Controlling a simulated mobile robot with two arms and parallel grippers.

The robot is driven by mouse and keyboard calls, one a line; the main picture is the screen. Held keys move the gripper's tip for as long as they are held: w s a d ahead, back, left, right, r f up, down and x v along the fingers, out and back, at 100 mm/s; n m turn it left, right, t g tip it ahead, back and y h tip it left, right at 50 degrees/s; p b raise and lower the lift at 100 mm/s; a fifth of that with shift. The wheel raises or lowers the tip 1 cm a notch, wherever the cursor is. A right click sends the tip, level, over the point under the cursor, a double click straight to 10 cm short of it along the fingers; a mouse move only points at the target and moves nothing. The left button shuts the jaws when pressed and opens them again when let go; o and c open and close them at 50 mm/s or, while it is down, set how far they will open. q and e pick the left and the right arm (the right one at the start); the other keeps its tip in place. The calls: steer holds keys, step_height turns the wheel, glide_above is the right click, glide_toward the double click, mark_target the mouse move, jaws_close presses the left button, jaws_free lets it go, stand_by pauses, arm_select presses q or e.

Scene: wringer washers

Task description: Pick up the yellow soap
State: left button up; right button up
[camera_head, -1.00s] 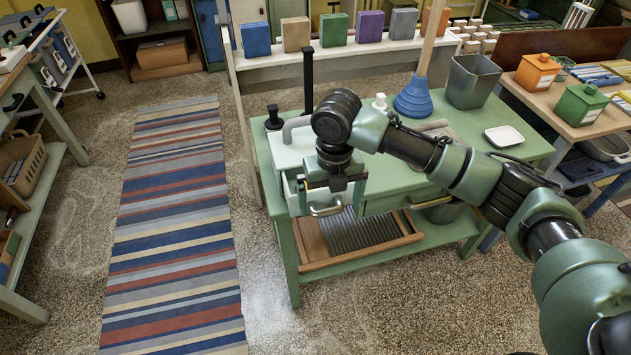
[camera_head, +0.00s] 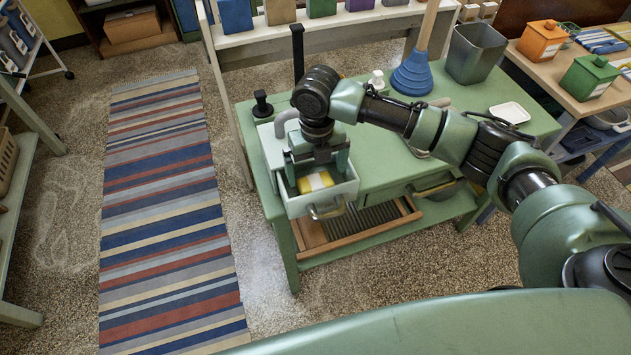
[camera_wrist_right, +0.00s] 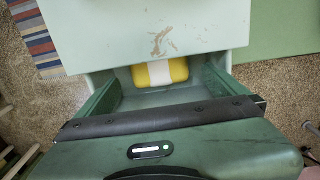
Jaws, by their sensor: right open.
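The yellow soap (camera_head: 315,182) has a pale band around its middle and lies in the open drawer (camera_head: 346,192) of the small white unit on the green table. In the right wrist view, the soap (camera_wrist_right: 159,73) shows near the drawer's back, between my spread fingers. My right gripper (camera_head: 321,168) points down over the drawer, open and empty. In the right wrist view its fingers (camera_wrist_right: 158,95) stand on either side of the soap, apart from it. Their height over the soap is hard to tell. My left gripper is not in view.
The green table (camera_head: 460,123) also holds a blue plunger (camera_head: 412,76), a grey bin (camera_head: 473,54) and a white dish (camera_head: 509,113). A black upright post (camera_head: 298,55) stands close behind the white unit. A striped rug (camera_head: 165,215) lies on the floor at left.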

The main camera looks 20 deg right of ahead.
mark_target(316, 181)
steer(key=f, duration=0.3)
steer(key=shift+w+f+p, duration=0.25)
steer(key=shift+f+p, duration=0.05)
steer(key=shift+f, duration=0.05)
steer(key=shift+s+f, duration=0.1)
steer(key=c, duration=1.4)
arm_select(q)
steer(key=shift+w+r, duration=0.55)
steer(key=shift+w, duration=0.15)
arm_select(e)
steer(key=shift+c, duration=0.2)
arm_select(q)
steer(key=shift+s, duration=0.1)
